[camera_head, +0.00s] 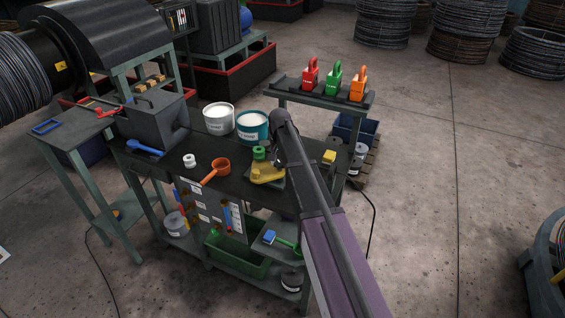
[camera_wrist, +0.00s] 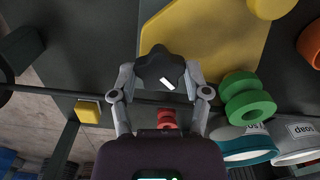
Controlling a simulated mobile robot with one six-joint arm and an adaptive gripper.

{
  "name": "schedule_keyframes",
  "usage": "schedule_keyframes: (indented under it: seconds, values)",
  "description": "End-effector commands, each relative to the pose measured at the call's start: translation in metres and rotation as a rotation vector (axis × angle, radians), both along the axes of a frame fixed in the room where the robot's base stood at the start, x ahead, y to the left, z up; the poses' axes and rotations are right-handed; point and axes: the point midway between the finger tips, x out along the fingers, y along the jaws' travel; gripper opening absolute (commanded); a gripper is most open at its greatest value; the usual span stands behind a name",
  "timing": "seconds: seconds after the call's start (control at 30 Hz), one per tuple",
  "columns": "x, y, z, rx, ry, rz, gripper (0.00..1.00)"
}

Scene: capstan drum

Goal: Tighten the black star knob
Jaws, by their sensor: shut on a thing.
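The black star knob (camera_wrist: 158,66) shows in the wrist view with a white mark on its face. It sits at the edge of a yellow plate (camera_wrist: 215,45). My gripper (camera_wrist: 162,72) has one finger on each side of the knob, and is shut on it. I cannot tell how tight the knob is.
A green spool (camera_wrist: 248,100) is close to the right finger in the wrist view. A yellow block (camera_head: 329,157) lies right of my arm.

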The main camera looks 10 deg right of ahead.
Motion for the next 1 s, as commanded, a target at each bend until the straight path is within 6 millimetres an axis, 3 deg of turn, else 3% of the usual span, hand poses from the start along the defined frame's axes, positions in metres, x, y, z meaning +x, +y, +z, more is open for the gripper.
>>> schedule_keyframes:
  seconds: [0.6, 1.0]
  values:
    - [0.0034, -0.0021, 0.0007, -0.002, -0.007, -0.581, 0.14]
    - [0.0028, -0.0036, 0.0006, -0.004, -0.007, -0.829, 0.14]
